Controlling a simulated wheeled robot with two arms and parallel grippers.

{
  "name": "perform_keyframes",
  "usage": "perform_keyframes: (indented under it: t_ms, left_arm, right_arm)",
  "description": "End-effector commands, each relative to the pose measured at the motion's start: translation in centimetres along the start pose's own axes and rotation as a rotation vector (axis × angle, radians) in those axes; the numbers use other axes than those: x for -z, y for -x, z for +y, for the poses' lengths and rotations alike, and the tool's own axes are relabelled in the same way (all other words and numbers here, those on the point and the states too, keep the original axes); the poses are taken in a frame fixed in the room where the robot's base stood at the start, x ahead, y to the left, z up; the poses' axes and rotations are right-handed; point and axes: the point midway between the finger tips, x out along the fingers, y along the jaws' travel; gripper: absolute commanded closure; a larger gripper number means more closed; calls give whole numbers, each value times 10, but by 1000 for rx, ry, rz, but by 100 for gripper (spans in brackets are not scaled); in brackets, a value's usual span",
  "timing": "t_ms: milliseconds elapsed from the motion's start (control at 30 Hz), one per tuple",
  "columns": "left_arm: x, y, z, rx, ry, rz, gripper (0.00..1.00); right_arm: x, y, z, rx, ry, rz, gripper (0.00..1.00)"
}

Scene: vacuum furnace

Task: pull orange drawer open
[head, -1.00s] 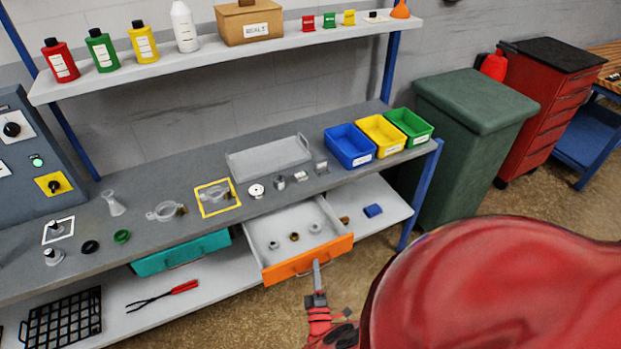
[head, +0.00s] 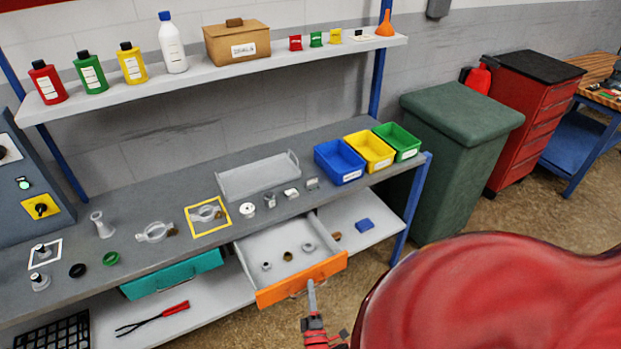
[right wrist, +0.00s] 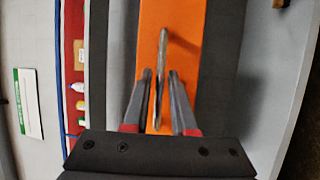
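The orange drawer (head: 302,281) stands pulled out from under the grey workbench, with its light interior (head: 262,243) showing. Several small round fittings lie inside. My right gripper (head: 310,285) is at the drawer's front from below. In the right wrist view, the orange front (right wrist: 188,60) lies ahead and its thin grey handle (right wrist: 162,65) runs between the two fingers of my right gripper (right wrist: 160,78). The fingers are apart, with a visible gap on each side of the handle. My left gripper is not in view.
A teal drawer (head: 172,275) is to the left under the bench. Red tongs (head: 153,318) lie on the lower shelf. Blue (head: 339,162), yellow (head: 369,151) and green (head: 398,142) bins stand on the bench. A green bin cabinet (head: 450,150) stands at the right.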

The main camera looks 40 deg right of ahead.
Motion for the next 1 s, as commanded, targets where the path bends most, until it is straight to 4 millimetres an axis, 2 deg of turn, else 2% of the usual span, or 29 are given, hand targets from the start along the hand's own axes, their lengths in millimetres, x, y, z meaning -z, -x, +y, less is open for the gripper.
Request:
perform_keyframes:
  t_ms: [167,367,800,1000]
  left_arm:
    - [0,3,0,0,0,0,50]
    - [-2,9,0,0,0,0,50]
    - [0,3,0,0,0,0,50]
    - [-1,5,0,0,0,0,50]
  right_arm:
    - [-1,20,-2,6,2,-1,75]
    - [0,55,-2,3,1,0,75]
    - [-1,136,-1,5,0,3,75]
    - [0,164,-1,4,1,1,75]
